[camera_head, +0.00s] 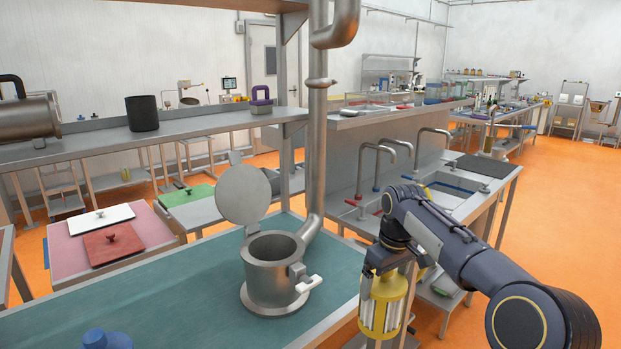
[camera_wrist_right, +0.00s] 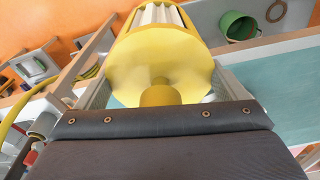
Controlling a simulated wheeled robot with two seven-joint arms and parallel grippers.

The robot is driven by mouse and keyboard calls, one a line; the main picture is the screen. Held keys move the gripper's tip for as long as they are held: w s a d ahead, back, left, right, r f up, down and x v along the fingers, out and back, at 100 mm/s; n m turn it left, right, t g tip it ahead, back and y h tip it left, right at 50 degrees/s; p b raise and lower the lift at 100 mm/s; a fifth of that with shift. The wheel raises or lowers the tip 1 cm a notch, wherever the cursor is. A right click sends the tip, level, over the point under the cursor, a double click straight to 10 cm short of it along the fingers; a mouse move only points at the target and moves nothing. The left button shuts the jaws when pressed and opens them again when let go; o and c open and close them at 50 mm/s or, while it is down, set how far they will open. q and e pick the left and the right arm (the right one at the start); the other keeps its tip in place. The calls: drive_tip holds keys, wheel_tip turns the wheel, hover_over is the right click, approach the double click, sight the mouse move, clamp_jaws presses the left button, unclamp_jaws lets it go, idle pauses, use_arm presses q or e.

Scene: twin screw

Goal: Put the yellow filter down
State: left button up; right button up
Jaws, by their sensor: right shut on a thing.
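The yellow filter (camera_head: 383,303) is a cylinder with yellow ends and pale pleats. It hangs upright below my right gripper (camera_head: 386,252), off the right edge of the teal-topped table (camera_head: 160,303). In the right wrist view the filter (camera_wrist_right: 160,62) fills the upper middle, with its yellow stem between the jaws. My right gripper is shut on the filter. My left gripper is in neither view.
A metal canister (camera_head: 274,274) with its round lid (camera_head: 243,194) raised stands on the teal table, left of the filter. A vertical pipe (camera_head: 318,130) rises behind it. A blue object (camera_head: 106,340) is at the near left. Sinks (camera_head: 455,188) lie behind my right arm.

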sight(394, 328)
drive_tip(key=s+f+m, duration=0.1)
drive_tip(key=f, duration=0.2)
drive_tip(key=s+d+f+m, duration=0.1)
drive_tip(key=s+f, duration=0.1)
drive_tip(key=f, duration=0.1)
drive_tip(key=s+d+f+m, duration=0.1)
drive_tip(key=s+f, duration=0.1)
drive_tip(key=f, duration=0.1)
drive_tip(key=shift+s+f, duration=0.1)
drive_tip(key=shift+f, duration=0.1)
drive_tip(key=s+d+f+m, duration=0.1)
drive_tip(key=s+f+m, duration=0.2)
drive_tip(key=s+f, duration=0.9)
drive_tip(key=shift+d+f+h, duration=0.3)
drive_tip(key=shift+f+h, duration=0.05)
drive_tip(key=shift+h, duration=0.05)
drive_tip(key=shift+s, duration=0.1)
